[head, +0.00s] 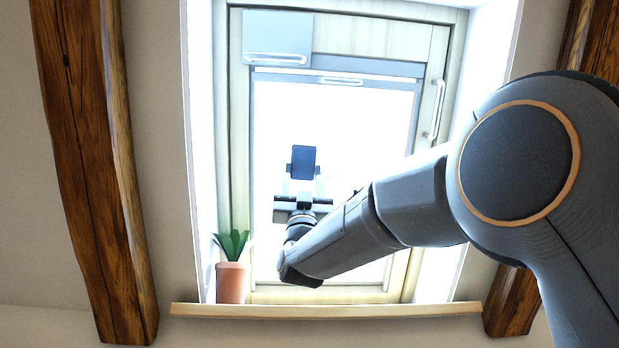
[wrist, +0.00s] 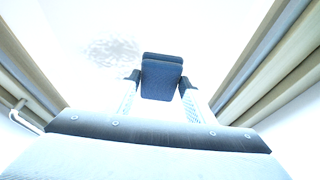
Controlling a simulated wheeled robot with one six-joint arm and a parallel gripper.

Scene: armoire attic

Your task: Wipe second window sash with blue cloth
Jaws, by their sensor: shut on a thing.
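The window sash (head: 340,110) is a pale wooden frame with a bright, washed-out pane, set in a recess in front of me. My gripper (head: 303,176) is in front of the pane, left of its middle. It is shut on the blue cloth (head: 304,160), a dark blue folded pad. In the wrist view, the cloth (wrist: 161,78) sits between the two fingertips of my gripper (wrist: 161,84), against a white background. A grey smudged patch (wrist: 112,50) shows up and left of the cloth there. I cannot tell whether the cloth touches the pane.
A potted plant (head: 231,282) stands at the left end of the wooden sill (head: 325,310). A white handle (head: 436,108) is on the frame's right side. A grey panel (head: 277,38) with a bar is at the top left. Wooden beams (head: 85,150) flank the recess.

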